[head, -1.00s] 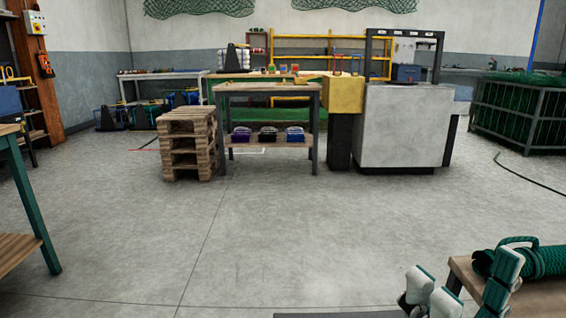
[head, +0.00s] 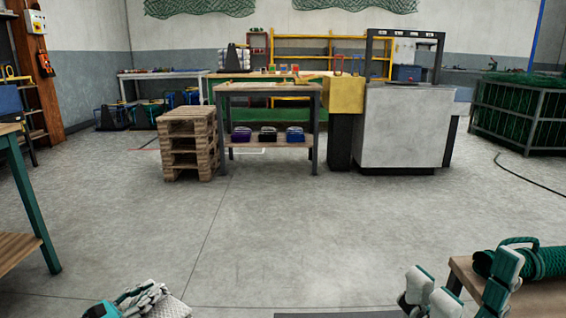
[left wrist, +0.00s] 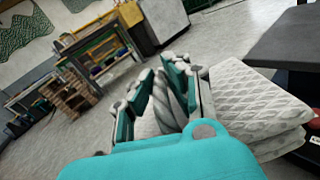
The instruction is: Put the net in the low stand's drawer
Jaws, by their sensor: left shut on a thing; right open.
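My left gripper (head: 148,296) shows at the bottom left of the head view. It is shut on the net (head: 174,308), a pale grey folded bundle with a diamond mesh. In the left wrist view the fingers (left wrist: 165,88) close around a twisted pale part, and the folded net (left wrist: 262,105) spreads to the right of them. My right gripper (head: 462,288) is open and empty at the bottom right of the head view, beside a wooden bench. A dark grey top (left wrist: 292,42) shows at the right of the left wrist view; I cannot tell whether it is the low stand. No drawer is clearly visible.
The wooden bench (head: 538,299) at the right carries a green rope coil (head: 540,263). A dark edge (head: 340,315) shows at the bottom centre. A green-legged table (head: 33,205) stands at the left. Stacked pallets (head: 188,145) and a workbench (head: 268,88) stand ahead. The middle floor is clear.

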